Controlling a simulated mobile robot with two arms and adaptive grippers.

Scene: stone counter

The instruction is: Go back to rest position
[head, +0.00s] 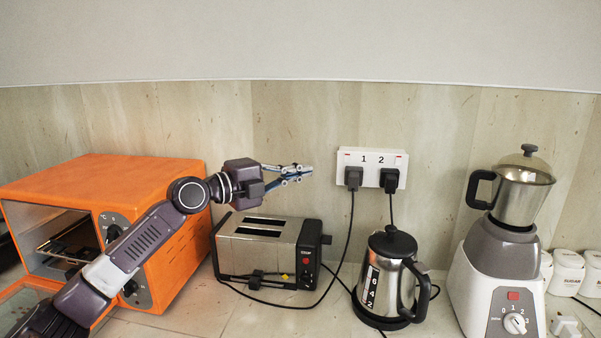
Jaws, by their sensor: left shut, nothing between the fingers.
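My left gripper (301,174) is in the head view, above the toaster (262,252) and left of the wall socket (369,159). It points right and is shut with nothing in it. It looks apart from the socket and its two black plugs. My left arm reaches up from the lower left, in front of the orange oven (170,174). My right gripper does not show.
The oven door (26,309) looks open at the lower left. A steel kettle (394,280) stands right of the toaster, and a white mixer grinder (503,255) further right. Black cords hang from the socket to the counter. White jars (566,270) stand at the far right.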

